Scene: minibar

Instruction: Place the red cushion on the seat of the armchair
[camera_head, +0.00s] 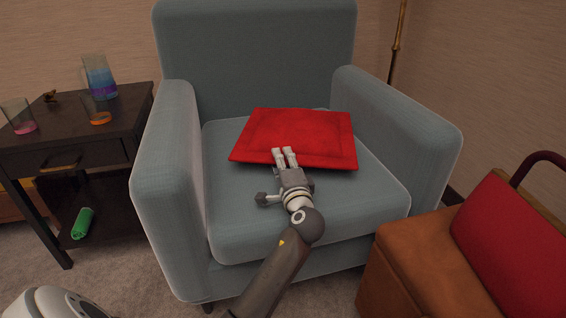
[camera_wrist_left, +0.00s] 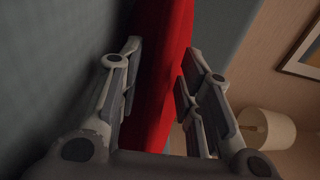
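The red cushion (camera_head: 310,130) lies flat over the back part of the seat (camera_head: 240,215) of the grey-blue armchair (camera_head: 255,45), between its armrests. My left gripper (camera_head: 285,153) reaches in over the seat at the cushion's front edge. In the left wrist view the cushion (camera_wrist_left: 162,75) runs edge-on between the two fingers (camera_wrist_left: 160,65), which appear to touch it on both sides. Whether the cushion rests fully on the seat is unclear. My right gripper is out of view.
A dark side table (camera_head: 75,135) with several glasses stands left of the armchair, with a green roll (camera_head: 82,223) on its lower shelf. A brown leather piece (camera_head: 420,270) with a red panel (camera_head: 515,240) stands close at the right. A lamp (camera_wrist_left: 265,128) shows beyond.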

